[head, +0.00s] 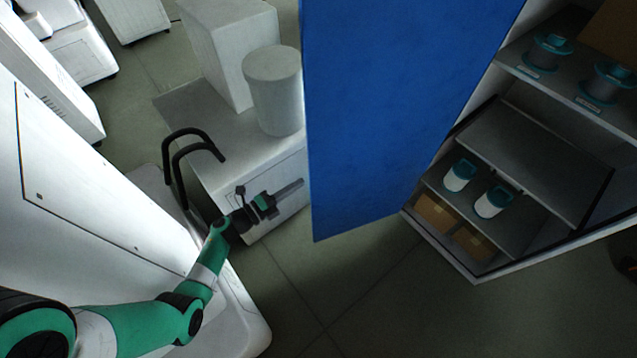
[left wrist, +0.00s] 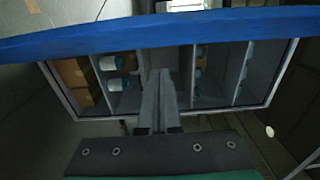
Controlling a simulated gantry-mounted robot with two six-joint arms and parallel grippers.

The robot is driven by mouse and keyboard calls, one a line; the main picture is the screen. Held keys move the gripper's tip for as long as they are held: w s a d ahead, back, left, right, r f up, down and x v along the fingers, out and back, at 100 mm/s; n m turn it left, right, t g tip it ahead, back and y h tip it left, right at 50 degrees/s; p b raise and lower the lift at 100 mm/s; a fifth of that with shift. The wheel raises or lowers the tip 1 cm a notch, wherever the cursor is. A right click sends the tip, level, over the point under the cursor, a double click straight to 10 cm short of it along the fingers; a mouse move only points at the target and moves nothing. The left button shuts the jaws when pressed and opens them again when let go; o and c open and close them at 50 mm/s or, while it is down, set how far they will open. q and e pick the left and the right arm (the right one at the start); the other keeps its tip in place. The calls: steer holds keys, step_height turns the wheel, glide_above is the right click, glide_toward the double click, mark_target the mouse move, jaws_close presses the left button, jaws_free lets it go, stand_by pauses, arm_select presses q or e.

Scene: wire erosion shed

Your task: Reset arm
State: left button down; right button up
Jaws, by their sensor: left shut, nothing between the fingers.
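My left arm, green and white, comes in from the lower left in the head view. Its gripper (head: 289,189) is shut and empty, its fingers pointing right toward the blue cabinet door (head: 395,110). In the head view the gripper shows against the white machine's side, left of the door's lower edge. In the left wrist view the shut fingers (left wrist: 160,88) point up the picture, and the blue door (left wrist: 200,28) crosses the top as a band. My right gripper is not in either view.
The open cabinet (head: 440,218) holds teal-and-white spools (head: 459,175) and cardboard boxes (head: 436,212) on shelves. Grey floor (head: 350,295) is clear in front.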

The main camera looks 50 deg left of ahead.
arm_select(q)
steer(key=s+a, duration=0.2)
steer(key=s, duration=0.1)
steer(key=shift+s+a, duration=0.1)
steer(key=shift+s, duration=0.15)
